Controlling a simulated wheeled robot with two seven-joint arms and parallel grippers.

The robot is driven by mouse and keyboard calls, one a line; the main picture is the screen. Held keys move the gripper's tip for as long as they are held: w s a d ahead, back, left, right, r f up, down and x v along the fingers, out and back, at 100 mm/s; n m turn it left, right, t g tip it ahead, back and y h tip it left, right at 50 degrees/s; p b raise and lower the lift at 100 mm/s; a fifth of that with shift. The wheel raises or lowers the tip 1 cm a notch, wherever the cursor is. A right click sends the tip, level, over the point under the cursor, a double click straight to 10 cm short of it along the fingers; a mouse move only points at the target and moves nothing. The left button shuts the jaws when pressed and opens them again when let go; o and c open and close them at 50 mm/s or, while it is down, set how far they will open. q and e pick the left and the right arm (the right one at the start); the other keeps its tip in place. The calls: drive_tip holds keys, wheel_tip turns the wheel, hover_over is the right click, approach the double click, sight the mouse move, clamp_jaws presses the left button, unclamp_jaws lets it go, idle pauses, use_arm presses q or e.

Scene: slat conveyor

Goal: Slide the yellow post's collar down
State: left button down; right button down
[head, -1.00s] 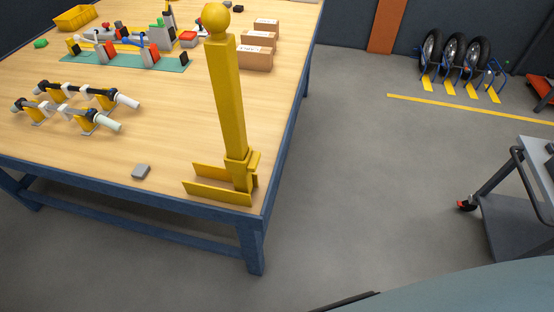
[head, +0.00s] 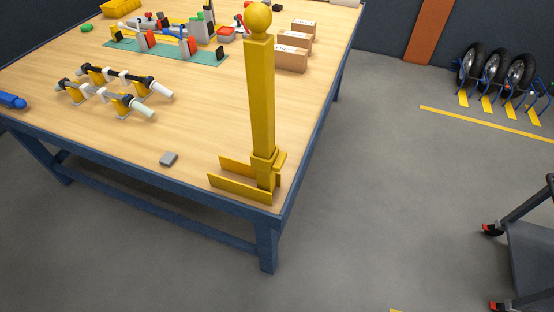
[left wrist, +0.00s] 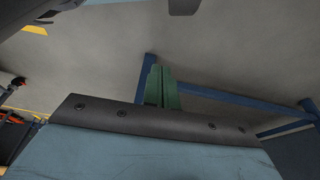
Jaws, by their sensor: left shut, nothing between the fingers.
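The yellow post (head: 262,95) stands upright at the near right corner of the workbench, with a ball on top. Its yellow collar (head: 264,161) is around the lower part of the post, just above the base, with a small tab on its right side. Two low yellow plates (head: 240,188) extend left from the foot. My left gripper (left wrist: 162,84) shows in the left wrist view as two green fingers held together, empty, with floor and blue bench frame behind. It is apart from the post and collar. My right gripper is in neither view.
The wooden workbench (head: 200,120) holds a small grey block (head: 169,159), roller stands (head: 118,92), a teal mat (head: 195,54) with parts, and cardboard boxes (head: 291,58). A dark cart (head: 530,250) stands at right.

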use_arm(q)
drive_tip(key=w+d+r+m+t+h+p, duration=0.1)
drive_tip(key=w+d+r+t, duration=0.2)
drive_tip(key=w+d+r, duration=0.5)
drive_tip(key=w+d+r+t+h, duration=0.15)
drive_tip(key=w+d+r, duration=0.25)
drive_tip(key=w+r, duration=0.65)
drive_tip(key=w+d+r+t, duration=0.1)
drive_tip(key=w+r+t, duration=0.2)
drive_tip(key=r, duration=1.3)
drive_tip(key=w+d+r+t+h+p, duration=0.1)
drive_tip(key=w+r+t, duration=0.2)
drive_tip(key=r, duration=1.2)
drive_tip(key=shift+d+r+n+t, duration=0.15)
drive_tip(key=shift+r+n+t, duration=0.15)
drive_tip(key=shift+r+t, duration=0.15)
drive_tip(key=shift+f, duration=0.1)
drive_tip(key=w+d+f+b, duration=0.1)
drive_tip(key=w+d+f, duration=0.2)
drive_tip(key=w+f, duration=0.3)
drive_tip(key=shift+w+f, duration=0.25)
drive_tip(key=shift+w, duration=1.3)
